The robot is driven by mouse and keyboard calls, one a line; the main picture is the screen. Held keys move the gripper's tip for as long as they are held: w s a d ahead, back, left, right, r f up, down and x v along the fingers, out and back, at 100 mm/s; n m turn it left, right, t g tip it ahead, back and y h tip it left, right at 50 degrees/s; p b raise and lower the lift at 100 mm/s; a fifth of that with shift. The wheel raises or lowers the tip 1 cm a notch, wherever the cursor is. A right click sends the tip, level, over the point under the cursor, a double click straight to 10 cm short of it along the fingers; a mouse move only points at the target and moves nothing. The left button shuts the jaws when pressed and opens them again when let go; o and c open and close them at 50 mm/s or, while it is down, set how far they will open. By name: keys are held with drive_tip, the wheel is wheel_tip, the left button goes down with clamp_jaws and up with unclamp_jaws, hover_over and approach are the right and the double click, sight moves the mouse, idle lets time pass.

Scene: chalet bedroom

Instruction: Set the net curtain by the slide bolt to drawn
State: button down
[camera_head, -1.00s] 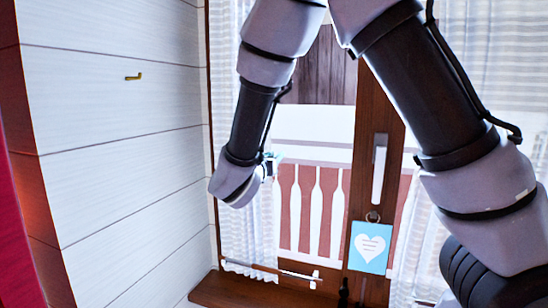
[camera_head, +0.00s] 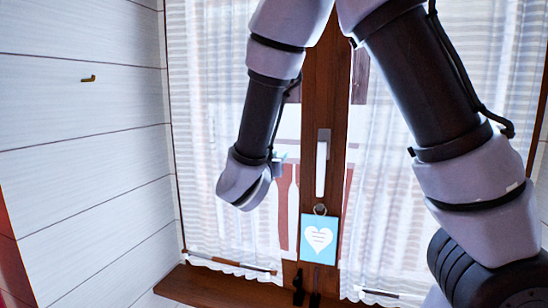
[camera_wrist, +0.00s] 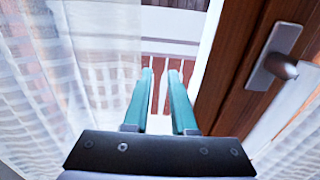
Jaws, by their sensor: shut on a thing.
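The left net curtain (camera_head: 205,130), white and sheer with faint stripes, hangs over most of the left window pane. Its inner edge is near the middle post. My gripper (camera_head: 279,157) is at that edge, at about mid height. In the wrist view its teal fingers (camera_wrist: 160,74) are close together, shut on the curtain edge; the pinched cloth itself is hard to make out. The curtain (camera_wrist: 85,70) spreads to the left of the fingers there. A small dark fitting (camera_head: 298,284) at the post's foot may be the slide bolt; I cannot tell for sure.
A second net curtain (camera_head: 390,190) covers the right pane. The brown post bears a metal handle (camera_head: 322,165) with a blue heart tag (camera_head: 319,238) hanging below it. A wooden sill (camera_head: 215,287) runs underneath.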

drive_tip(key=c, duration=0.7)
unclamp_jaws()
drive_tip(key=v, duration=1)
drive_tip(key=shift+s+a, duration=0.15)
drive_tip(key=shift+s, duration=0.15)
